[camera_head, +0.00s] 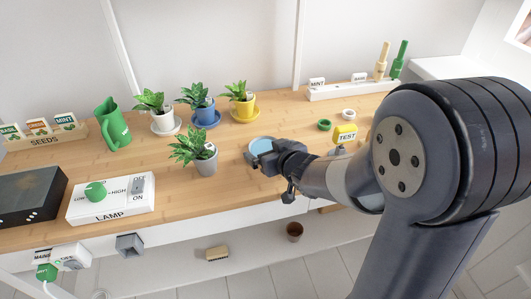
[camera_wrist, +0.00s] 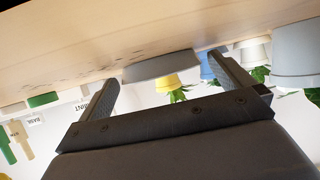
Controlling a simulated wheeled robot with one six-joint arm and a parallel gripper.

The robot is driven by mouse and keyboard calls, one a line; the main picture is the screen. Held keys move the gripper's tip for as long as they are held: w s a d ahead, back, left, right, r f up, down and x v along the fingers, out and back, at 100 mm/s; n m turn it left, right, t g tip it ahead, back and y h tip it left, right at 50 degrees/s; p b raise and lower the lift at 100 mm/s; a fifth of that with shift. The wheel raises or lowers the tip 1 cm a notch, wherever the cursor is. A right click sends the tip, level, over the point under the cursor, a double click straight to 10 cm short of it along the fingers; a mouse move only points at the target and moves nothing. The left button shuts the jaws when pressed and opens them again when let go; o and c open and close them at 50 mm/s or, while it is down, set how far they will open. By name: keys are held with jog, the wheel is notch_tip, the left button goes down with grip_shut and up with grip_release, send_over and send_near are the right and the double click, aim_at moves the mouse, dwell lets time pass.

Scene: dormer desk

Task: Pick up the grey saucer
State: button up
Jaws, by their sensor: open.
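The grey saucer (camera_head: 261,145) lies on the wooden desk, its top looking pale blue in the head view. My gripper (camera_head: 264,160) is low over the desk at the saucer's near right side and hides part of it. In the wrist view, which is upside down, the saucer (camera_wrist: 163,68) shows edge-on beyond and between the two fingers of my gripper (camera_wrist: 166,82). The fingers are wide apart with nothing held. Whether a finger touches the saucer cannot be told.
A grey pot with a plant (camera_head: 204,162) stands left of the saucer. Yellow (camera_head: 243,108), blue (camera_head: 202,111) and white (camera_head: 162,123) pots stand on saucers behind. The desk's front edge is close.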

jog(key=shift+w+a+f, duration=0.15)
jog(key=shift+w, duration=0.1)
jog(key=shift+c, duration=0.2)
jog(key=c, duration=0.8)
jog(key=shift+c, duration=0.2)
